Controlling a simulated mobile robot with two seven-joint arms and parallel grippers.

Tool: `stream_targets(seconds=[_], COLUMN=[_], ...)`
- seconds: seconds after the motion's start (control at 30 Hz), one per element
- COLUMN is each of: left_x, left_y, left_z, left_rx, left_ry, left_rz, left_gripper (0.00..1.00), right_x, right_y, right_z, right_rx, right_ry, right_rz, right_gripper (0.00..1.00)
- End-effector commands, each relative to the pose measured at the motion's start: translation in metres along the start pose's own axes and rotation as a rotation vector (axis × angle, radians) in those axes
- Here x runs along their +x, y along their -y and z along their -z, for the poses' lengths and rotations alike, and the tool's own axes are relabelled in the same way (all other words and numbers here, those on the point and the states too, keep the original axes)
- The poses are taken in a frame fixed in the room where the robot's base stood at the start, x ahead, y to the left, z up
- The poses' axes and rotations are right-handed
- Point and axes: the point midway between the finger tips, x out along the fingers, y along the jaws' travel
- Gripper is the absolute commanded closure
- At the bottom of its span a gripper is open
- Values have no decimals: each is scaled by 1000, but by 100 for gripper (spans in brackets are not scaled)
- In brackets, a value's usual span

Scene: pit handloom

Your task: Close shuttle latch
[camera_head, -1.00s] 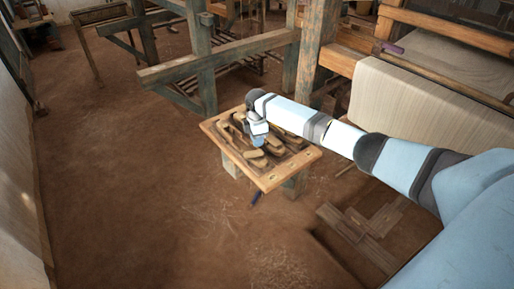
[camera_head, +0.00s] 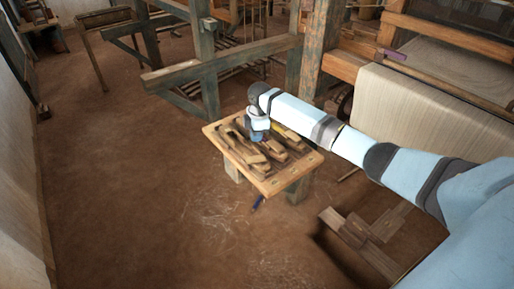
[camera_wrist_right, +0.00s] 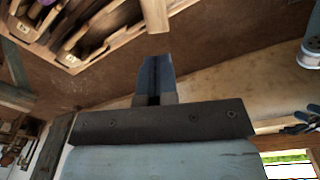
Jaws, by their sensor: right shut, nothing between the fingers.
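Several wooden shuttles (camera_head: 247,153) lie side by side on a small wooden stand (camera_head: 271,188) in the head view. My right gripper (camera_head: 258,137) points down over the back part of the stand. In the right wrist view its blue fingers (camera_wrist_right: 154,72) are together with nothing between them. They look apart from the shuttles there. My left gripper is not in view.
The loom frame (camera_head: 208,70) stands behind the stand, and a cloth-covered roll (camera_head: 420,115) is at the right. Wooden steps (camera_head: 352,232) lead into a pit at the lower right. The earth floor (camera_head: 120,180) at the left is clear.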

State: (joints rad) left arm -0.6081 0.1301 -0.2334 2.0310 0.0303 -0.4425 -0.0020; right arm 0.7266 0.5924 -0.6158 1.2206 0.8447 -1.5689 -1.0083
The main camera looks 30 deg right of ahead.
Motion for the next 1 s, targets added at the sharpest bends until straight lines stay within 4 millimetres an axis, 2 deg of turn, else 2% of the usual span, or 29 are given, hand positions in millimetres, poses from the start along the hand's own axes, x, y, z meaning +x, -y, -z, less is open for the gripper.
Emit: stream_targets(seconds=[0.03, 0.1, 0.2, 0.33, 0.5, 0.63, 0.77, 1.0], left_x=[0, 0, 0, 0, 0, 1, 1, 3], left_y=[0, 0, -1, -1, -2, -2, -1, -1], left_z=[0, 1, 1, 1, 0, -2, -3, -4], left_rx=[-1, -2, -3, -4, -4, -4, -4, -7], left_ry=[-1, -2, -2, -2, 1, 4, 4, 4], left_rz=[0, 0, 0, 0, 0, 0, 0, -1], left_gripper=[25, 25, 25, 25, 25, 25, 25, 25], right_x=[14, 27, 38, 41, 36, 33, 36, 72], right_y=[15, 32, 56, 83, 107, 115, 114, 96], right_z=[9, 18, 22, 12, -12, -23, -24, -10], right_rx=[-11, -14, 0, 43, 97, 118, 125, 126], right_ry=[-42, -108, -202, -292, -345, -356, -360, -361], right_rz=[-17, -65, -149, -266, -388, -436, -449, -444], right_gripper=[100, 100, 100, 100, 100, 100, 100, 100])
